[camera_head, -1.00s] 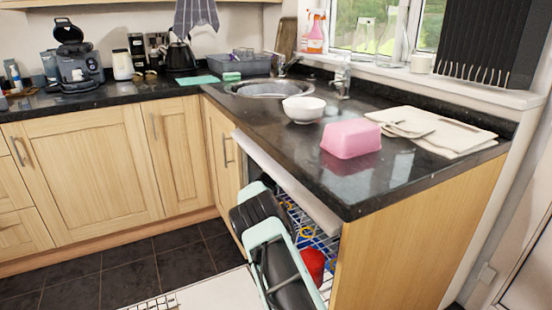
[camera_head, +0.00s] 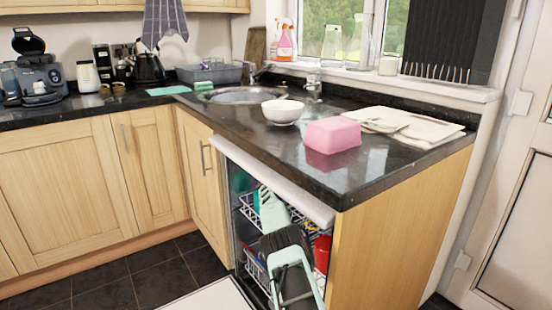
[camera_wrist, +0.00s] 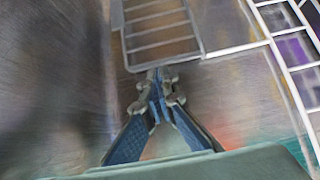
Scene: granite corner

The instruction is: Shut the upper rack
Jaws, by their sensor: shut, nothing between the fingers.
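The dishwasher stands open under the counter in the head view. The upper rack (camera_head: 300,219) is a white wire frame showing on both sides of my arm, close under the worktop. The lower rack (camera_head: 256,270) is partly hidden behind my arm. My arm reaches into the dishwasher opening, and its gripper end is not clear in the head view. In the wrist view my gripper (camera_wrist: 160,82) is shut and empty, near blurred metal walls. White wire racking (camera_wrist: 163,32) lies just beyond the fingertips, and more wirework shows at the right; I cannot tell which rack each belongs to.
The white dishwasher door (camera_head: 212,301) lies lowered near the floor. A red item (camera_head: 321,250) sits inside, right of my arm. The worktop (camera_head: 240,135) edge overhangs the opening, and a wooden end panel (camera_head: 395,225) bounds its right side.

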